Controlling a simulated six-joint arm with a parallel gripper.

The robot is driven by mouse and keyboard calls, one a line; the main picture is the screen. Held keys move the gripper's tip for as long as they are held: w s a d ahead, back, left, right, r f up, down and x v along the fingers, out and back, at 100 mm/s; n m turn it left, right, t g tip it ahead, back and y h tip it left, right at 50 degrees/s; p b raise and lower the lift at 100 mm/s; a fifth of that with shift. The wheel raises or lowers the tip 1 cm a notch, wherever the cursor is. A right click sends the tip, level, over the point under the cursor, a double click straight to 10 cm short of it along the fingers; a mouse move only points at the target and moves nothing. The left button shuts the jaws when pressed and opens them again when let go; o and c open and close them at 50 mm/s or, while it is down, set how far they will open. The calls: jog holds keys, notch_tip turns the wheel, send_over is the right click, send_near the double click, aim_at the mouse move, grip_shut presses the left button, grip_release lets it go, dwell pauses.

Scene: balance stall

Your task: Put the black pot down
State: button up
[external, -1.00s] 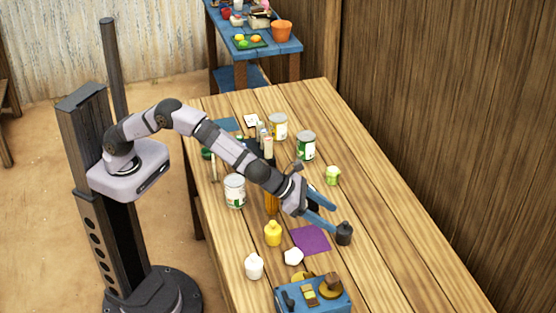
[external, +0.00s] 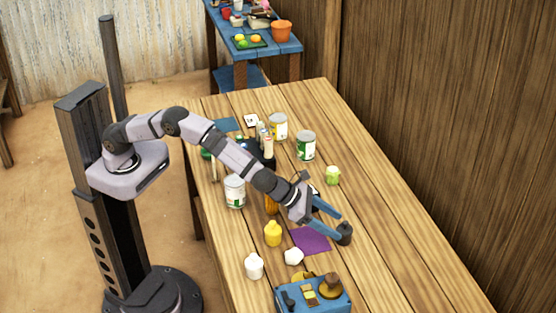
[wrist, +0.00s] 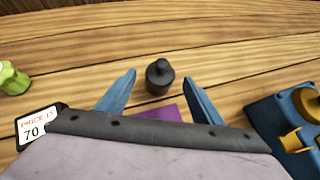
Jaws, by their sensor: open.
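The black pot (external: 344,234) stands upright on the wooden table, just right of the purple cloth (external: 308,241). In the wrist view the black pot (wrist: 159,76) stands ahead of my gripper (wrist: 157,92), roughly centred between the two blue fingers and a little beyond their tips. My gripper (external: 340,225) is open and empty.
A yellow pot (external: 272,234), a white pot (external: 254,266) and a white lump (external: 293,257) stand left of the cloth. A blue balance box (external: 313,296) is at the front. A green pot (external: 332,176) stands behind. The table's right side is clear.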

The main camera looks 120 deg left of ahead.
aim_at(342, 228)
jog(key=shift+p+x, duration=0.9)
jog(key=shift+x, duration=0.45)
jog(key=shift+p+x, duration=0.3)
jog(key=shift+x, duration=0.9)
jog(key=shift+r, duration=0.1)
jog(key=c, duration=1.5)
jog(key=shift+o, duration=0.2)
jog(key=shift+d+r+p, duration=0.15)
jog(key=shift+r+p, duration=0.2)
jog(key=shift+r, duration=4.7)
